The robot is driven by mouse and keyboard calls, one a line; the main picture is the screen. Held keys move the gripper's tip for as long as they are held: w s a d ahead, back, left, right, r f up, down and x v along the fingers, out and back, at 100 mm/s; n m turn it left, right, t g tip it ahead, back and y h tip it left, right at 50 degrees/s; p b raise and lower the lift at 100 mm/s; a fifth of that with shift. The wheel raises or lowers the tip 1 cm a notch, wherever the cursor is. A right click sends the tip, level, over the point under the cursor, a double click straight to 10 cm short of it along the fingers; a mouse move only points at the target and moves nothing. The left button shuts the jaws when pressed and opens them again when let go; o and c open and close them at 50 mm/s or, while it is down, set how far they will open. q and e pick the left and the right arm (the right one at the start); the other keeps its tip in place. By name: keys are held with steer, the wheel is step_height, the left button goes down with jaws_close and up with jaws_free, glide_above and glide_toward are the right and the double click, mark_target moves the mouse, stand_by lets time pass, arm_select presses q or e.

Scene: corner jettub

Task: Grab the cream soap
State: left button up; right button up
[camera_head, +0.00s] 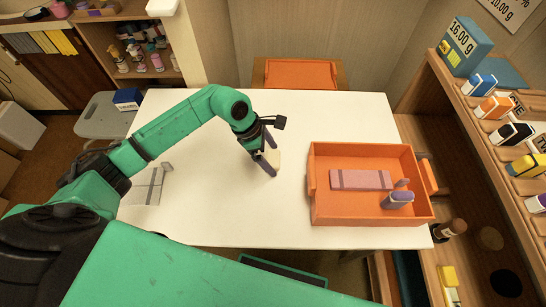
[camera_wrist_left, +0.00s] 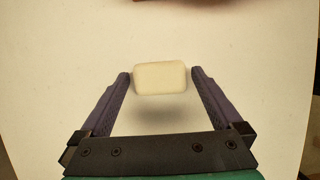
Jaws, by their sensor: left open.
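The cream soap (camera_wrist_left: 160,77) is a small rounded block on the white table. In the left wrist view it lies between the fingertips of my left gripper (camera_wrist_left: 160,80). A finger stands close on each side of it; whether they touch it I cannot tell. In the head view my left gripper (camera_head: 271,164) points down at the middle of the table, fingers apart. The soap (camera_head: 274,157) shows there pale and partly hidden between the fingers. My right gripper does not show.
An orange tray (camera_head: 311,190) at the right of the table (camera_head: 215,215) holds a pink block (camera_head: 361,180) and a purple item (camera_head: 397,200). A pale box-like item (camera_head: 148,186) lies at the left. A shelf (camera_head: 440,110) with small boxes stands at the far right.

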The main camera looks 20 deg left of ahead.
arm_select(q)
steer(key=c, duration=1.2)
steer(key=shift+c, duration=0.2)
